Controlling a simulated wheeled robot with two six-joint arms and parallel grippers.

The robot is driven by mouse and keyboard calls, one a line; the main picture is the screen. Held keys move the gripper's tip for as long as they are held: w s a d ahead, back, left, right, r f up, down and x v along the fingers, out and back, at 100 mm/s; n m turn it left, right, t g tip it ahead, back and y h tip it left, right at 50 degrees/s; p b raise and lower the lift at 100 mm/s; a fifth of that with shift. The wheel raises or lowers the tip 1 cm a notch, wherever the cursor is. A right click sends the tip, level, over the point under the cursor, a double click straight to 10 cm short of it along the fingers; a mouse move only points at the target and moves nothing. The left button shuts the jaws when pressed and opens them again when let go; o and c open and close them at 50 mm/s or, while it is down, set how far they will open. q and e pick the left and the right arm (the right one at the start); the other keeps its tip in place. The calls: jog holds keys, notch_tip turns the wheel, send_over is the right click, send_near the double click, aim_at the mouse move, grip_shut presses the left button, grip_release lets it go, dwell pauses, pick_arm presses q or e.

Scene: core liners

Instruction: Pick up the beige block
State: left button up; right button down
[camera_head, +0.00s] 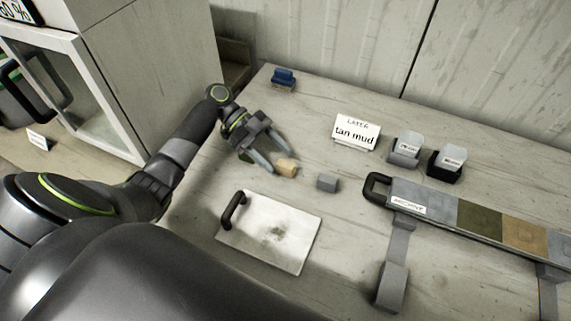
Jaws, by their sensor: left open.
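The small beige block (287,167) lies on the pale wooden table. My left gripper (274,166) is low over the table, its fingers spread and pointing at the block. One fingertip is right beside the block's left side; I cannot tell whether they touch. The block is not visibly held. My right gripper does not show.
A grey block (328,183) sits just right of the beige one. A white plate with a black handle (268,233) lies in front. A "tan mud" sign (356,132), two small containers (405,150) and a long sample tray (408,196) stand to the right. A blue item (284,79) is behind.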

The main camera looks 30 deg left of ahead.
aim_at(284, 163)
pick_arm(q)
jog(key=x, duration=0.1)
jog(key=p+x, duration=0.1)
jog(key=x, duration=0.1)
jog(key=shift+s+d+r, duration=0.1)
jog(key=shift+d+r, duration=0.1)
jog(key=shift+d, duration=0.2)
jog(key=shift+d+f, duration=0.25)
jog(key=shift+d, duration=0.05)
jog(key=shift+a, duration=0.1)
jog(key=shift+c, duration=0.2)
grip_shut()
jog(key=shift+r, duration=0.1)
